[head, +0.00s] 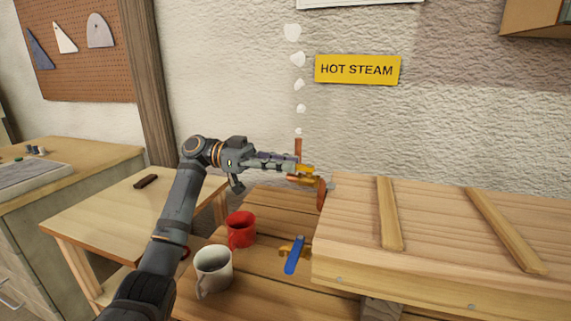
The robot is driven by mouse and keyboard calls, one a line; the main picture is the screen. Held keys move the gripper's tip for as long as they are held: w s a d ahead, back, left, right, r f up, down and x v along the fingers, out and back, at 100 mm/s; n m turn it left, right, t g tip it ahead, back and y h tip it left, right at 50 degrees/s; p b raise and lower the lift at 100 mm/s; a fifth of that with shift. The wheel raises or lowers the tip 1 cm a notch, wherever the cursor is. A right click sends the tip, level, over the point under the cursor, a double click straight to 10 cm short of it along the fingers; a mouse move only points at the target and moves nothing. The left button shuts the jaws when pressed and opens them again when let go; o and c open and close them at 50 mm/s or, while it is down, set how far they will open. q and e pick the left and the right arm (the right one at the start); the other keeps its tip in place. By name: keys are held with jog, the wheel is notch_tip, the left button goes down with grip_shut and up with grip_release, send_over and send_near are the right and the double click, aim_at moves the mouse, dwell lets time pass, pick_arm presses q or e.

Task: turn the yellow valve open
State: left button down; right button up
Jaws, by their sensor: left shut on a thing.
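The yellow valve (306,168) sits at the left end of the long wooden box, near the wall, with a copper pipe (298,149) rising beside it. My left gripper (294,165) reaches in from the left and is shut on the yellow valve's handle. The fingers cover part of the handle, so its exact angle is hard to tell. White puffs of steam (298,59) rise in a column above the pipe. A second valve with a blue handle (294,256) sits lower, at the box's front left corner. My right gripper is not in view.
A red mug (241,230) and a white mug (213,270) stand on the slatted bench, below my left arm. The wooden box (440,225) with laths on its lid fills the right. A yellow "HOT STEAM" sign (357,69) hangs on the wall.

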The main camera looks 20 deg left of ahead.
pick_arm(q)
jog(key=shift+f, duration=0.1)
jog(key=c, duration=1.3)
grip_release()
jog(key=shift+d, duration=0.1)
jog(key=shift+a, duration=0.25)
jog(key=a, duration=1.1)
jog(key=shift+s+a, duration=0.2)
jog(key=shift+a, duration=0.1)
